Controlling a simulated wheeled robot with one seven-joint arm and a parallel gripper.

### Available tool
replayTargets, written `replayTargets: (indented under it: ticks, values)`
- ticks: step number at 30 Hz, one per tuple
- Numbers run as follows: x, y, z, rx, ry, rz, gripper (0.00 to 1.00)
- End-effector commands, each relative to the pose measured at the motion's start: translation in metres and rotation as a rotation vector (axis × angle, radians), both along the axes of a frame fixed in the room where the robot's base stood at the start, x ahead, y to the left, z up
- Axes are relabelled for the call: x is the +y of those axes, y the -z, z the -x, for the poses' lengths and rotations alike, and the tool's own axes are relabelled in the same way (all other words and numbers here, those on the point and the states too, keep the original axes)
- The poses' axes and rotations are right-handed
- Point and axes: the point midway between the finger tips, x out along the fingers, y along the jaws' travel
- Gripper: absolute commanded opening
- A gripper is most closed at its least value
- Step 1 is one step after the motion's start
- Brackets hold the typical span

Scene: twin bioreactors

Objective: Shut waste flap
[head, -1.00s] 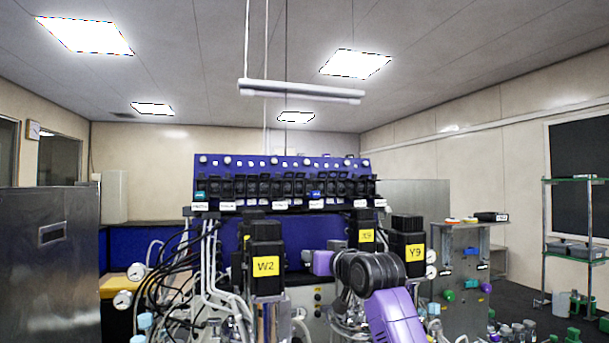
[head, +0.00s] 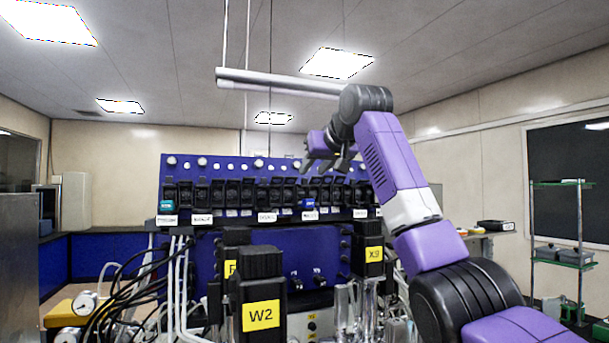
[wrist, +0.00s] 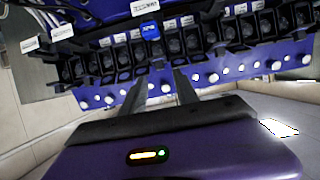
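A blue panel (head: 215,171) carries a row of black flap-like units (head: 233,192), with white labels below them. The label text is too small to read, so I cannot tell which unit is the waste flap. A bright blue unit (head: 308,204) and a teal unit (head: 167,205) stand out in the row. My gripper (head: 318,164) is raised in front of the panel's right half, near the top of the row. In the wrist view the row appears upside down, with the blue unit (wrist: 150,31) beyond my fingers. The two fingers (wrist: 164,84) are apart, with nothing visible between them.
Black-topped vessels marked W2 (head: 261,305) and X9 (head: 369,252) stand in front of the panel. Cables and a gauge (head: 86,303) are at lower left. A hanging bar (head: 275,82) crosses above. A shelf rack (head: 562,225) stands far right.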

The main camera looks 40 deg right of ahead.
Motion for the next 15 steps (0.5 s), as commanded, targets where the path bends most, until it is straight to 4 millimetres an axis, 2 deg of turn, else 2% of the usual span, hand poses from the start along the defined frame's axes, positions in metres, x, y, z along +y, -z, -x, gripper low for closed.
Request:
replayTargets:
  ticks: [3, 9, 15]
  values:
    - [-0.005, 0.005, -0.018, 0.004, 0.000, -0.001, 0.36]
    - [-0.011, 0.015, -0.041, 0.001, -0.001, -0.001, 0.36]
    - [-0.014, 0.022, -0.051, 0.000, 0.000, 0.001, 0.36]
